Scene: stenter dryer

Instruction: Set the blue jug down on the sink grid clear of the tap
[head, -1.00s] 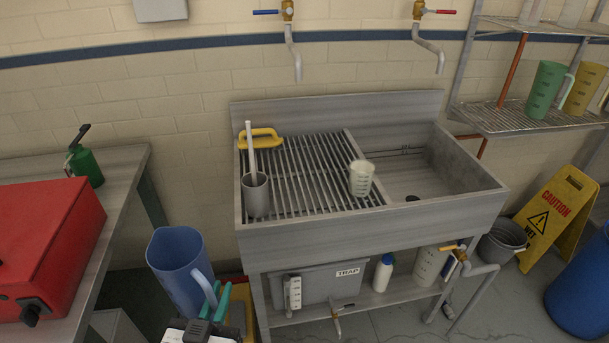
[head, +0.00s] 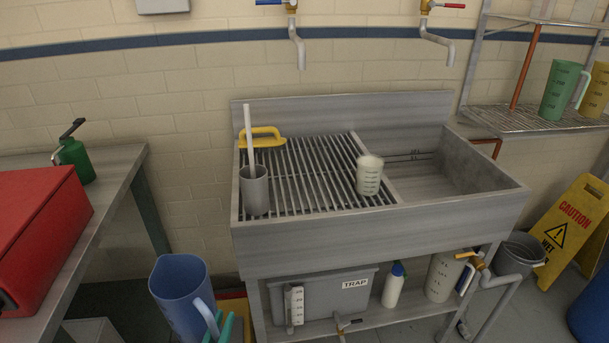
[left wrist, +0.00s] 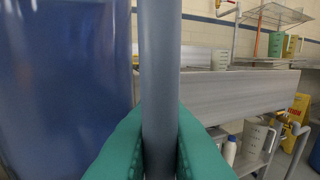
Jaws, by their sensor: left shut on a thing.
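The blue jug (head: 180,300) is upright in front of the sink at the lower left of the head view. My left gripper (head: 229,328) is shut on its handle. In the left wrist view the green fingers (left wrist: 160,140) close on the handle (left wrist: 160,70), and the jug's body (left wrist: 65,90) fills the left side. The left tap (head: 296,35) hangs above the grid. My right gripper is not in view.
The open basin (head: 440,180) lies right of the grid, with another tap (head: 437,35) above. The sink's front wall (head: 370,237) rises beyond the jug. A red box (head: 45,235) sits on the left bench. The grid's middle is bare.

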